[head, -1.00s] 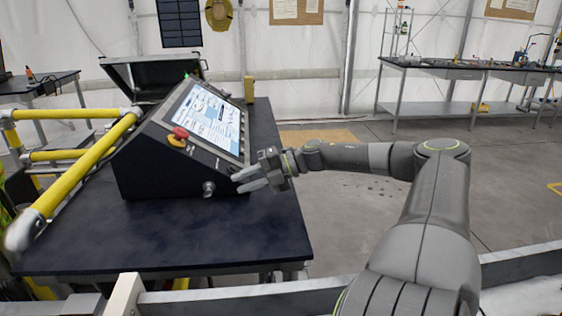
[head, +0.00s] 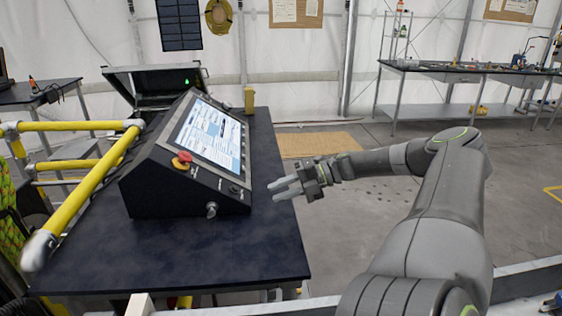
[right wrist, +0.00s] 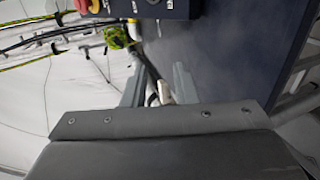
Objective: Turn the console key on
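The console (head: 150,180) is a dark sloped box with a lit screen (head: 209,133) on the blue-black table (head: 190,258). A silver key or knob (head: 211,209) sticks out of its lower front face; its turn position is too small to tell. A red emergency button on a yellow base (head: 182,160) sits above it. My right gripper (head: 272,190) is open and empty, to the right of the console and apart from it, near the table's right edge. In the right wrist view its fingers (right wrist: 158,85) are spread, with the console's edge (right wrist: 155,8) at the top. My left gripper is out of view.
Yellow rails (head: 92,190) run along the table's left side. A dark open case (head: 150,82) with a green light stands behind the console, and a small yellow post (head: 249,100) stands on the table's far part. A workbench (head: 460,72) is far right.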

